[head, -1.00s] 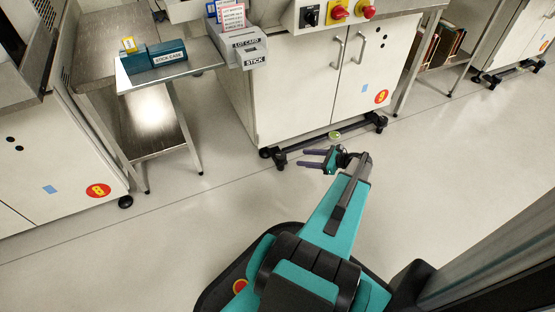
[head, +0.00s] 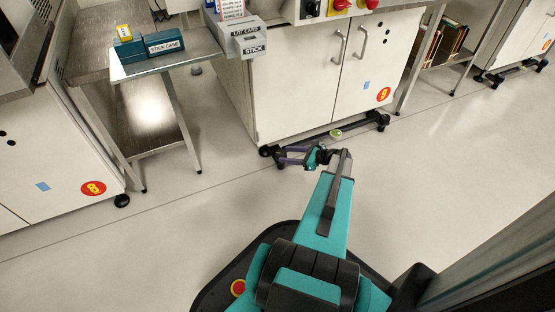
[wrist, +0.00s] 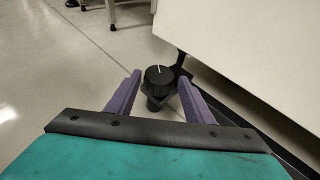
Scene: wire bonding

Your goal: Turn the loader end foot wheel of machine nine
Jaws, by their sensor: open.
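Machine nine (head: 300,85) is the white cabinet with an orange-red number disc (head: 383,94). Its left foot has a black foot wheel (wrist: 159,74), a round knob with a white line on top, which shows in the wrist view. In the head view the wheel is largely hidden by my gripper (head: 285,156). My gripper is open, with its two purple fingers low beside the cabinet's left foot. In the wrist view the fingertips stand to the left and right of the wheel, with visible gaps. I cannot tell whether they are level with it.
A dark foot rail (head: 350,131) with a round yellow-green thing (head: 336,133) runs under the cabinet. A steel side table (head: 165,67) with a stick case (head: 165,46) stands to the left, machine eight (head: 50,160) further left. The floor in front is clear.

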